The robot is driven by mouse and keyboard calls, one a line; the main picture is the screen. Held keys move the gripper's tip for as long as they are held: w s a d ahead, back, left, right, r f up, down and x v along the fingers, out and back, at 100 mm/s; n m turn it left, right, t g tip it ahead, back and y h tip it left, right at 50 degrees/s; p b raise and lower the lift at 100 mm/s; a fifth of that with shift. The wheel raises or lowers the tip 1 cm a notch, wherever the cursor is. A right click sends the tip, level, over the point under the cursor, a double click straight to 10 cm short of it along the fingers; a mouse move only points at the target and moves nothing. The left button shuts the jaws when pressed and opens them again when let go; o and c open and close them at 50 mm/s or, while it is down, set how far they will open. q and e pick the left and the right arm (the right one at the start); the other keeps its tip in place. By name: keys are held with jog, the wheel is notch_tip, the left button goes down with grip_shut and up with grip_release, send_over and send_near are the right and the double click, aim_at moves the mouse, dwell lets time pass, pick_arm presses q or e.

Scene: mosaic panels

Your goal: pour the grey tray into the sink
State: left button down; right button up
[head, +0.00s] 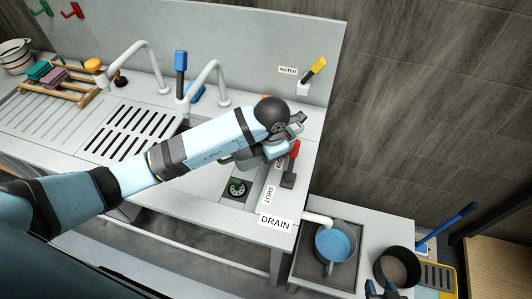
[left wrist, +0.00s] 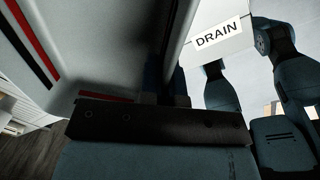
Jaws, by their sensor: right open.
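I cannot pick out the grey tray with certainty. A large pale grey surface fills the upper left of the left wrist view.
Two taps and a slotted drainboard (head: 135,132) are left of the arm. A yellow-handled water lever (head: 315,70) is at the back. A blue-filled pot (head: 334,244) and a dark pot (head: 397,267) stand on the right. The DRAIN label (head: 275,222) marks the front corner.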

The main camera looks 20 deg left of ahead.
pick_arm(q)
jog(key=shift+r, duration=0.1)
dwell(0.3)
jog(key=shift+r, duration=2)
jog(key=shift+f, duration=0.1)
